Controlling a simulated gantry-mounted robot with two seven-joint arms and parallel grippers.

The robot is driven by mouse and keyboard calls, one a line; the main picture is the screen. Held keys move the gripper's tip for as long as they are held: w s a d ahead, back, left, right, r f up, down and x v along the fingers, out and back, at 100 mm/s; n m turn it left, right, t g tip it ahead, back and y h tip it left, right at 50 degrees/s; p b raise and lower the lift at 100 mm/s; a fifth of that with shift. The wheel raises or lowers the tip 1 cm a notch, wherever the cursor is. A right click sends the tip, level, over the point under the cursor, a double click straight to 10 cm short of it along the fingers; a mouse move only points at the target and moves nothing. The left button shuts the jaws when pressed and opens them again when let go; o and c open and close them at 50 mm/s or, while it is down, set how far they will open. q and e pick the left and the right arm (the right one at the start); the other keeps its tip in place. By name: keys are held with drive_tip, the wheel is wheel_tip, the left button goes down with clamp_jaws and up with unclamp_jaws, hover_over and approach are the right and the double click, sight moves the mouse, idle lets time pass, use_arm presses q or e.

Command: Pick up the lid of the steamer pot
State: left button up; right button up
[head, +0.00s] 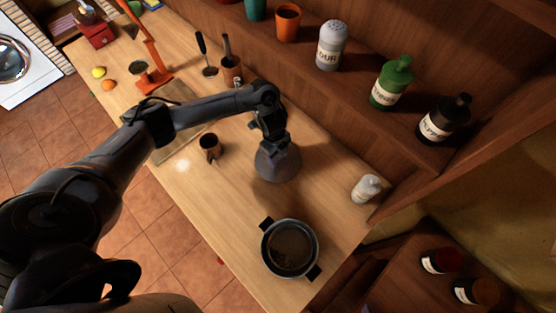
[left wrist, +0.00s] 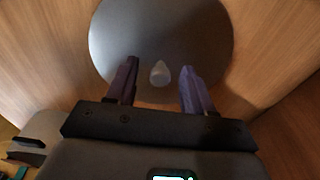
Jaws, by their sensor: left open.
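The steamer pot's grey round lid (head: 278,168) lies on the wooden counter below my left gripper (head: 276,145) in the head view. My left gripper (left wrist: 159,68) is open, with one finger on each side of the knob and a gap on both sides. The dark pot (head: 289,248) stands uncovered near the counter's front end, with two black handles. My right gripper is not in view.
A brown cup (head: 209,147) stands left of the lid and a white bottle (head: 366,189) to its right. A shelf behind holds a flour jar (head: 331,46), a green bottle (head: 391,82) and a dark bottle (head: 443,119). The counter between lid and pot is clear.

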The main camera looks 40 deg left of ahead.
use_arm(q)
clamp_jaws()
idle(0.3)
